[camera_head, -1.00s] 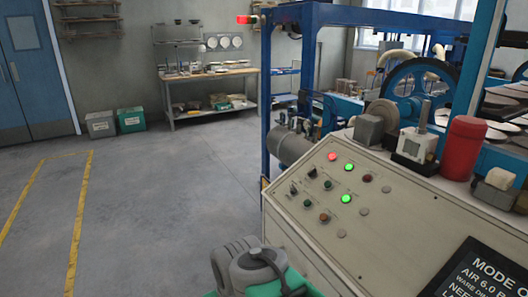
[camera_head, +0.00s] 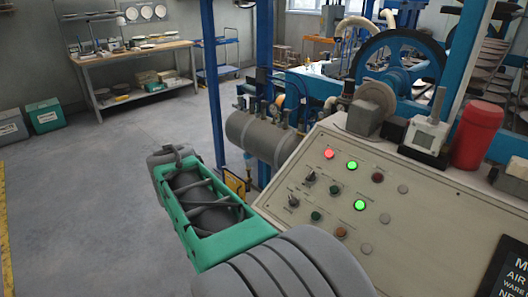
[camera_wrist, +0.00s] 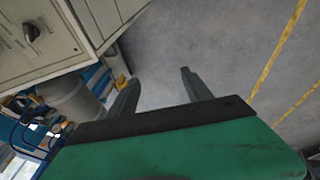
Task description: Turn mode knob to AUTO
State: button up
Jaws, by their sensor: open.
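The cream control panel (camera_head: 335,215) is sloped, at the right of the head view. Two dark selector knobs sit on its left part, an upper knob (camera_head: 310,177) and a lower knob (camera_head: 293,202). Their labels are too small to read, so I cannot tell which is the mode knob. In the wrist view one dark knob (camera_wrist: 32,32) shows at the upper left. My gripper (camera_wrist: 158,82) is open and empty, its two grey fingers apart over the floor. It is clear of the panel, to its left in the head view, where my arm hides the panel's lower left edge.
Lit red (camera_head: 330,154) and green (camera_head: 352,166) lamps and several buttons surround the knobs. A blue machine frame (camera_head: 262,80) and a grey tank (camera_head: 262,138) stand behind the panel. The floor (camera_head: 110,190) at left is open.

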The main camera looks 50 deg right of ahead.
jog(key=s+d+r+g+h+p, duration=0.1)
jog(key=s+d+r+p, duration=0.15)
jog(key=d, duration=1.15)
jog(key=m+g+h+p, duration=0.1)
jog(key=g+h, duration=0.1)
jog(key=g, duration=0.1)
send_near(310, 175)
jog(key=x, duration=0.2)
jog(key=p+x, duration=0.1)
jog(key=x, duration=0.5)
jog(key=shift+d+f, duration=0.15)
jog(key=shift+d, duration=0.1)
jog(key=shift+d+f, duration=0.15)
jog(key=shift+f, duration=0.15)
grip_shut()
